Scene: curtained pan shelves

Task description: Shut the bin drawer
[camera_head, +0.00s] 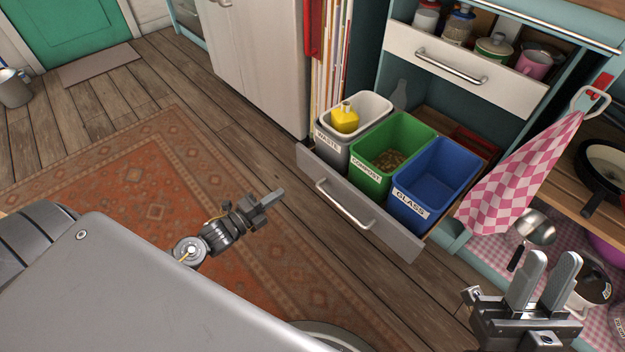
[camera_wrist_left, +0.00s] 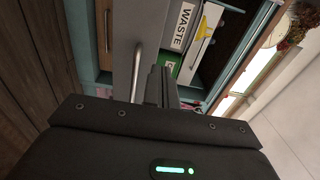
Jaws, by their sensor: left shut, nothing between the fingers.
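The bin drawer (camera_head: 360,205) is pulled out from the teal cabinet, with a grey front and a metal bar handle (camera_head: 343,205). It holds a grey WASTE bin (camera_head: 333,146), a green COMPOST bin (camera_head: 372,179) and a blue GLASS bin (camera_head: 412,209). My left gripper (camera_head: 276,196) is shut and empty, in front of the drawer's left end and apart from it. In the left wrist view, its closed fingers (camera_wrist_left: 161,78) show beside the drawer handle (camera_wrist_left: 136,72), with the WASTE label behind. My right gripper (camera_head: 552,262) is open and empty, at lower right.
A white upper drawer (camera_head: 465,72) with jars and mugs stands open above the bins. A pink checkered towel (camera_head: 520,175) hangs at the right, near pans and a ladle (camera_head: 535,229). Wooden floor and a patterned rug (camera_head: 150,165) lie clear before the drawer.

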